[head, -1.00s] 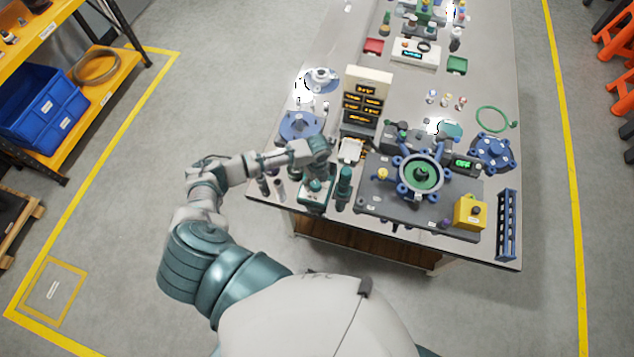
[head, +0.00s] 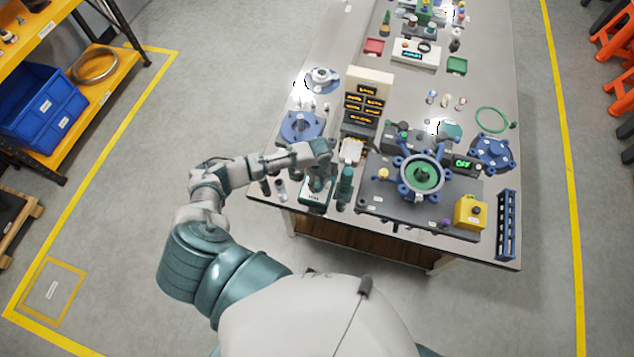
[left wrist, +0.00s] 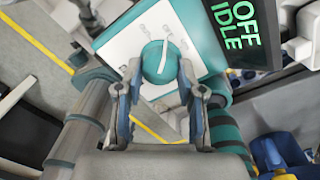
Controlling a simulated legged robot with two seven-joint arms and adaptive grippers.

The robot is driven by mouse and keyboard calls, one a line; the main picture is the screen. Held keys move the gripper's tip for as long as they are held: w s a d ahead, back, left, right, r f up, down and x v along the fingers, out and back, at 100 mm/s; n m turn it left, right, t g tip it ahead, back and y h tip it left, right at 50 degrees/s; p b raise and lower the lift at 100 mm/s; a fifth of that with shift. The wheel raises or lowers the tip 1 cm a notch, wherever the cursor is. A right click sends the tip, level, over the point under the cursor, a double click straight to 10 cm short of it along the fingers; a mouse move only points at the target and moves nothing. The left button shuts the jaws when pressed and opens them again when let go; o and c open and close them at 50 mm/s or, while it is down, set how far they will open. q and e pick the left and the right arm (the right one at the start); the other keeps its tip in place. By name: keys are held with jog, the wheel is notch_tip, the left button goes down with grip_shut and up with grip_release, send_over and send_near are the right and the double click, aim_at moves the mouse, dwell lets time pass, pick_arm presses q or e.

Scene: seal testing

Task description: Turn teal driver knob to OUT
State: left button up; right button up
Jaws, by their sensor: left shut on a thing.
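The teal driver knob (left wrist: 160,62) has a white pointer line and sits on a white labelled panel (left wrist: 122,48) of a teal-edged box. In the left wrist view my left gripper (left wrist: 158,80) is shut on the knob, one finger on each side. The pointer runs toward the top of that view; the panel's small labels are too blurred to read. Beside the panel a dark display (left wrist: 232,30) reads "OFF" and "IDLE" in green. In the head view my left gripper (head: 318,184) is over the teal box (head: 314,198) near the table's front edge and hides the knob. My right gripper is not in view.
A teal cylindrical tool (head: 345,185) stands just right of the box. Further right is a dark fixture with a green-centred ring (head: 422,174) and a yellow box (head: 470,211). Blue flanged parts (head: 301,126) lie behind.

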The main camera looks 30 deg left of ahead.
pick_arm(q)
jog(key=shift+w+a+r+n+p, duration=0.1)
jog(key=shift+a+r+n+p, duration=0.15)
jog(key=shift+n+p, duration=0.4)
jog(key=n+p, duration=0.3)
jog(key=shift+w+d, duration=0.1)
jog(key=shift+n+p, duration=0.65)
jog(key=shift+p, duration=0.15)
jog(key=shift+a+f+n+p, duration=0.2)
jog(key=shift+n+p, duration=0.5)
jog(key=shift+n, duration=0.3)
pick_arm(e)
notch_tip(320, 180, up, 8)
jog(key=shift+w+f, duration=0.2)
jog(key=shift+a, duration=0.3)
